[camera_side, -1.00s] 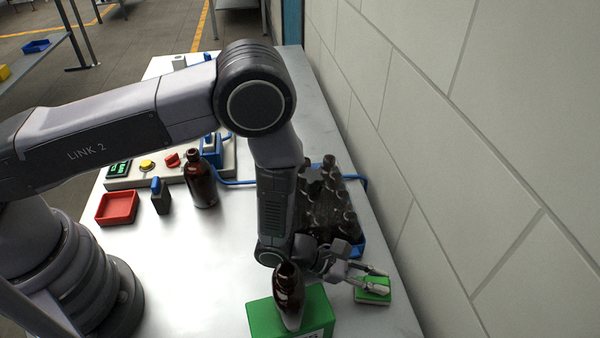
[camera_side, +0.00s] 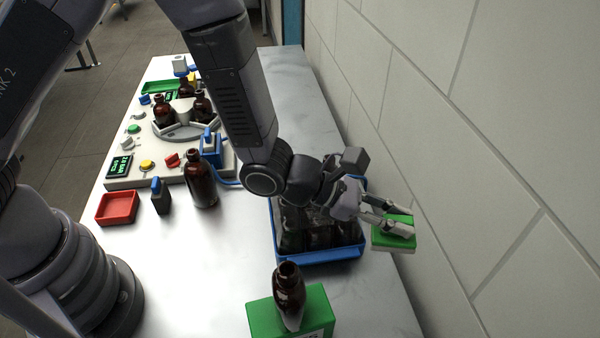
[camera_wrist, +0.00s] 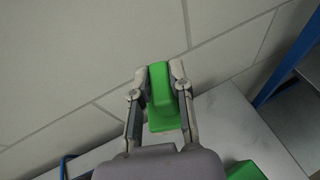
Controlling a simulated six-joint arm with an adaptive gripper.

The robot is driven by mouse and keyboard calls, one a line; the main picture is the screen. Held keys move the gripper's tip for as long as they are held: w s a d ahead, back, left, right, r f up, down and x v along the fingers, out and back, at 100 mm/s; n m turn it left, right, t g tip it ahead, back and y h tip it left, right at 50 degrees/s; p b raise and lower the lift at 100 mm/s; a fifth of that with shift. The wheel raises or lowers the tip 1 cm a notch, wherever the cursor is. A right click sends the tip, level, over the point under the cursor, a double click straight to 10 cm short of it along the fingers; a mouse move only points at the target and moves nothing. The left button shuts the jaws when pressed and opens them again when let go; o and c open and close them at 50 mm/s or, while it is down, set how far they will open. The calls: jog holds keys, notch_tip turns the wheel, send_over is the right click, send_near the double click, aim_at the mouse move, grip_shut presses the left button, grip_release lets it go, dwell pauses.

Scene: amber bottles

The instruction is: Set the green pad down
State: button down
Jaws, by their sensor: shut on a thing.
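The green pad (camera_side: 394,236) is a small block with a green top and a pale underside. My gripper (camera_side: 389,215) is shut on it and holds it above the right part of the table, close to the wall. In the wrist view the green pad (camera_wrist: 163,98) sits between the two fingers of my gripper (camera_wrist: 160,85), with the wall and the table edge behind it.
A blue crate (camera_side: 318,256) of dark bottles stands left of the pad, partly hidden by my arm. A brown bottle (camera_side: 288,290) leans in a green block (camera_side: 318,312) at the front. The pale wall (camera_side: 480,150) is close on the right. Bare table lies below the pad.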

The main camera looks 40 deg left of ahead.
jog(key=w+a+n+t+y, duration=0.1)
jog(key=w+a, duration=0.6)
jog(key=a, duration=0.3)
jog(key=w+a+n+t, duration=0.1)
jog(key=w+a, duration=0.5)
jog(key=a, duration=0.3)
jog(key=w+a+n+t+y, duration=0.1)
jog(key=w+a, duration=0.2)
jog(key=a, duration=1.4)
jog(key=w+f, duration=0.4)
jog(key=f, duration=0.1)
jog(key=w+f, duration=0.4)
jog(key=w, duration=0.1)
jog(key=w+f, duration=0.4)
jog(key=f, duration=0.1)
jog(key=shift+w+d+f, duration=0.25)
jog(key=shift+d+f, duration=0.05)
jog(key=shift+d, duration=0.1)
jog(key=shift+f, duration=1.5)
jog(key=shift+f, duration=0.15)
